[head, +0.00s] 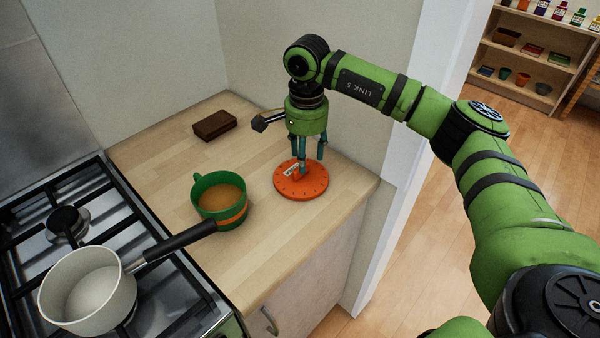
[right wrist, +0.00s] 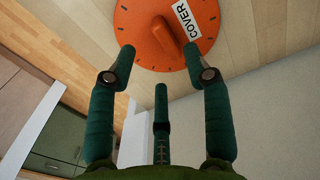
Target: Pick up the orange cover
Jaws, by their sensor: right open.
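The orange cover (head: 314,188) is a flat round disc lying on the wooden counter near its right edge. In the right wrist view, the cover (right wrist: 140,14) shows a raised handle across its middle, dark marks around its rim and a white label reading COVER. My right gripper (head: 306,160) points down above the cover. Its fingers (right wrist: 160,66) are spread with nothing between them, and the handle lies just beyond their tips. I cannot tell whether the fingertips touch the cover. My left gripper is in neither view.
A green mug (head: 207,181) with an orange band and brown contents stands left of the cover. A dark brown block (head: 214,124) lies near the back wall. A light saucepan (head: 60,300) sits on the cooker, its black handle reaching toward the mug. The counter's front right is clear.

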